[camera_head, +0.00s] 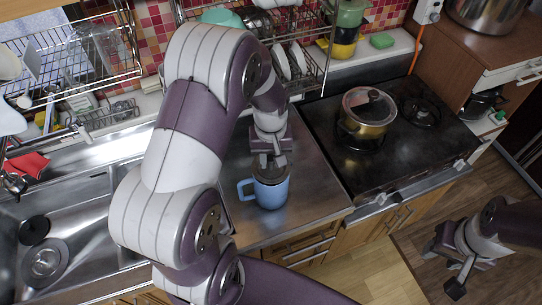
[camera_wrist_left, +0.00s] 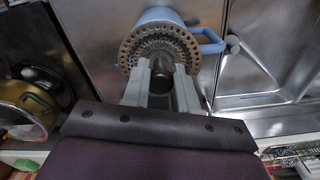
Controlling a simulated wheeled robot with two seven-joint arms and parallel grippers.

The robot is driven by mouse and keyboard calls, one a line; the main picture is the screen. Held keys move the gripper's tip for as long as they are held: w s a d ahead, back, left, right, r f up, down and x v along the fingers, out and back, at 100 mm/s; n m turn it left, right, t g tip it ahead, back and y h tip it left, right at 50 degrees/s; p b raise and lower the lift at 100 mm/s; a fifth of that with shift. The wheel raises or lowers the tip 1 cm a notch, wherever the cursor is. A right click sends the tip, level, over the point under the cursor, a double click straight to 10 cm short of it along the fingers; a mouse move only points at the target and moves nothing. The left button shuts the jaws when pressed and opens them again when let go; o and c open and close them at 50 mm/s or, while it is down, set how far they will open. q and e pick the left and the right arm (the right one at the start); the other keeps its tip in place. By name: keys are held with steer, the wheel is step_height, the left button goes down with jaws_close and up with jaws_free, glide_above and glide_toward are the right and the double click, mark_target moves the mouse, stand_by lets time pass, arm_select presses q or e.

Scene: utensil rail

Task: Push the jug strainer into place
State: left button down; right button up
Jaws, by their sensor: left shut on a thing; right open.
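The blue jug (camera_head: 271,193) stands upright on the steel counter, its handle to the left in the head view. It also shows in the left wrist view (camera_wrist_left: 158,14), partly behind the strainer. The jug strainer (camera_wrist_left: 160,45) is a round perforated metal disc with a dark knob, lying over the jug's mouth. My left gripper (camera_wrist_left: 162,77) is shut on the strainer's knob, directly above the jug; it also shows in the head view (camera_head: 268,159). I cannot tell how deep the strainer sits. My right gripper (camera_head: 447,267) is open and empty, far to the right over the floor.
A stove (camera_head: 390,130) with a lidded gold pot (camera_head: 366,118) is right of the counter (camera_head: 315,180). A sink (camera_head: 85,225) lies to the left. Dish racks (camera_head: 85,70) stand along the back wall. Bare counter lies right of the jug.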

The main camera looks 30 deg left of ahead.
arm_select(q)
steer(key=shift+f+b, duration=0.35)
steer(key=shift+f, duration=0.3)
steer(key=c, duration=0.8)
jaws_free()
step_height(320, 180, up, 10)
steer(key=shift+r+b, duration=0.1)
steer(key=shift+b, duration=0.75)
step_height(320, 180, up, 2)
steer(key=shift+r+p, duration=0.25)
steer(key=shift+p, duration=0.3)
